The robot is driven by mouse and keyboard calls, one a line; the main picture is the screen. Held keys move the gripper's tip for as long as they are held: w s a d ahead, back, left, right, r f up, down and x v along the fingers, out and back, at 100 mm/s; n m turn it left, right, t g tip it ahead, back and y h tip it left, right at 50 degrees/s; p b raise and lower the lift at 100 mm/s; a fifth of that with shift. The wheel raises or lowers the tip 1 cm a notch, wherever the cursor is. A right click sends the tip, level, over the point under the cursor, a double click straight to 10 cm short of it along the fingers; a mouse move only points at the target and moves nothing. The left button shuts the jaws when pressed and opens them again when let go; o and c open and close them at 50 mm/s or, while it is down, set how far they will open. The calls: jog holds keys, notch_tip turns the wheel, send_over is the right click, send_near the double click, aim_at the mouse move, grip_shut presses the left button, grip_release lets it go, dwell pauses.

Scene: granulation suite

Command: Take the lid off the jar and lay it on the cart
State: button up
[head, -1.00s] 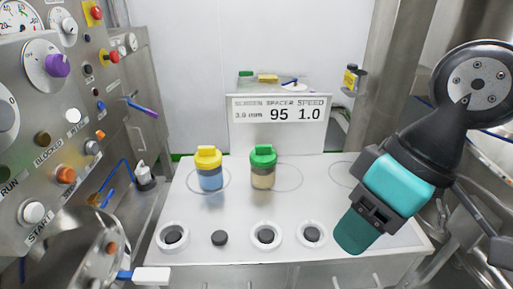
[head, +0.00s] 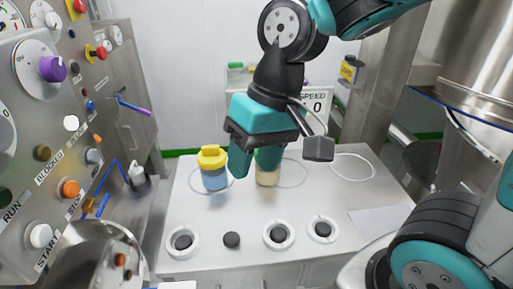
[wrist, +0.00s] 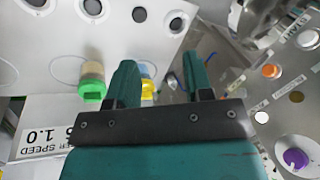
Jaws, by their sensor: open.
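A jar with a yellow lid (head: 212,155) and blue contents (head: 214,179) stands upright on the pale cart top (head: 325,200). Right of it stands a jar with beige contents (head: 267,178); my gripper mostly hides its lid in the head view, but the wrist view shows a green lid (wrist: 91,88). My gripper (head: 254,174) is open and empty, pointing down. In the head view its fingers overlap the green-lidded jar. In the wrist view the yellow lid (wrist: 149,90) shows partly between the fingers (wrist: 160,64), beside the left-hand one.
White rings (head: 278,235) and a dark round knob (head: 231,240) line the cart's front. A sign (head: 318,104) stands behind, partly covered by my arm. A control panel (head: 45,130) with buttons rises at the left.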

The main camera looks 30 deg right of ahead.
jog(key=w+d+r+m+h+p, duration=0.1)
jog(key=w+d+m+h+p, duration=0.1)
jog(key=w+d+m, duration=0.75)
jog(key=w+d+m+h+p, duration=0.1)
jog(key=w+d+m+p, duration=0.2)
jog(key=w+d+m, duration=0.7)
jog(key=a+f+m, duration=0.1)
jog(key=f, duration=0.2)
jog(key=w+a+f+m+p, duration=0.1)
jog(key=f+m, duration=0.1)
jog(key=f, duration=0.2)
jog(key=a+f+m+p, duration=0.1)
jog(key=f, duration=0.3)
jog(key=shift+w+f+m, duration=0.25)
jog(key=shift+w+m, duration=0.05)
jog(key=shift+m, duration=0.05)
jog(key=shift+w+a+f+p, duration=0.1)
jog(key=shift+f+p, duration=0.6)
jog(key=shift+f, duration=0.75)
jog(key=shift+w+f+p, duration=0.1)
jog(key=shift+f+p, duration=0.55)
jog(key=shift+f, duration=0.75)
grip_shut()
